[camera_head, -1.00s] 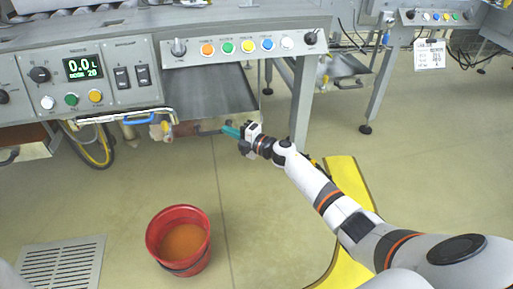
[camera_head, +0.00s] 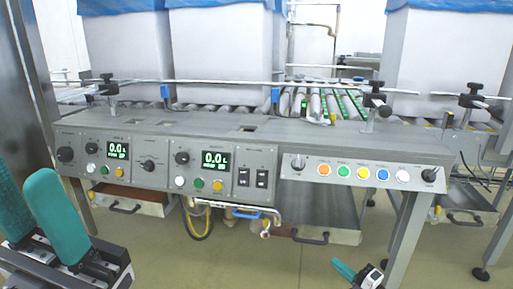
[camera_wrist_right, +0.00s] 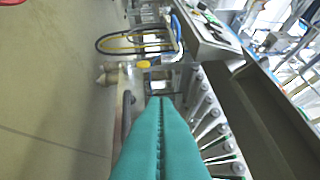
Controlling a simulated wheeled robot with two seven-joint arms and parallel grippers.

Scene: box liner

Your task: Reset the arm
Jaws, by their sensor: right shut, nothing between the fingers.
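My right gripper (camera_head: 338,264) shows small at the bottom edge of the head view, right of centre, in front of the metal drawer under the control bench. In the right wrist view its two teal fingers (camera_wrist_right: 160,102) lie pressed together with nothing between them. The rest of the right arm is below the head view. My left gripper (camera_head: 30,200) is large at the lower left of the head view. Its two teal fingers point up and stand apart, with nothing visible between them.
The control bench (camera_head: 330,145) spans the view, with displays, knobs and coloured buttons. Drawer trays (camera_head: 325,222), a yellow hose (camera_head: 197,222) and bench legs sit below it. White boxes (camera_head: 220,55) with blue liners stand behind. A grey post (camera_head: 50,110) rises at left. Floor in front is open.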

